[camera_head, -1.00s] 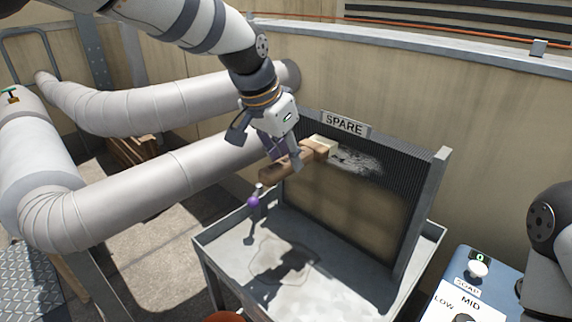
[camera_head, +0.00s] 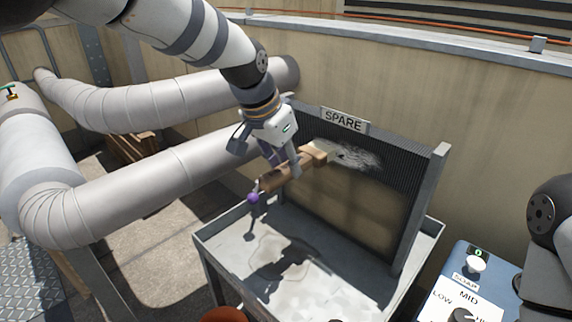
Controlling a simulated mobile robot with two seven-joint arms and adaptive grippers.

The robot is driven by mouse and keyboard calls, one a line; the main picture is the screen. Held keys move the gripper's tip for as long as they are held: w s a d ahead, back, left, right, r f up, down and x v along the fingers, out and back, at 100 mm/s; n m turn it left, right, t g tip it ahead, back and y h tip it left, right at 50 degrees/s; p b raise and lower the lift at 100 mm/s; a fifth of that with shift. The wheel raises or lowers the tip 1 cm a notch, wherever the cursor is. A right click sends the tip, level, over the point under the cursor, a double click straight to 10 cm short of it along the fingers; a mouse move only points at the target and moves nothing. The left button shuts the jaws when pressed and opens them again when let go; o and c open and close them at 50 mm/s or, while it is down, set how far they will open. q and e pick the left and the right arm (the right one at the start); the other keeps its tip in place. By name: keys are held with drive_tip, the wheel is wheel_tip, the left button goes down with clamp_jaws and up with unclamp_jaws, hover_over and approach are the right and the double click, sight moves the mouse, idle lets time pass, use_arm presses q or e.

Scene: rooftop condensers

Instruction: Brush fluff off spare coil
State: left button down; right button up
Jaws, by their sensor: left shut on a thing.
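The spare coil (camera_head: 365,210) stands upright on a grey metal tray table (camera_head: 216,259), with a "SPARE" label (camera_head: 343,120) on its top edge. Its lower face is tan and its upper band dark. A patch of whitish fluff (camera_head: 358,157) lies on the upper band. My left gripper (camera_head: 284,172) is shut on the wooden handle of a brush (camera_head: 296,170). The brush's head is at the left end of the fluff; whether the bristles touch the coil I cannot tell. Part of my right arm shows at the right edge, but its gripper is out of view.
Large pale insulated pipes (camera_head: 150,185) run left of and behind the table. A purple ball (camera_head: 253,198) hangs near the handle's end. A blue box (camera_head: 462,262) with a dial (camera_head: 461,315) stands at the right.

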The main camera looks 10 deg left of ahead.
use_arm(q)
drive_tip(key=shift+r, duration=1.55)
drive_tip(key=shift+f, duration=2.2)
drive_tip(key=shift+r, duration=2.2)
drive_tip(key=shift+f, duration=2.2)
drive_tip(key=shift+r, duration=2.2)
drive_tip(key=shift+s+a, duration=0.65)
drive_tip(key=shift+s, duration=0.3)
drive_tip(key=shift+s+a, duration=0.6)
drive_tip(key=shift+s, duration=0.35)
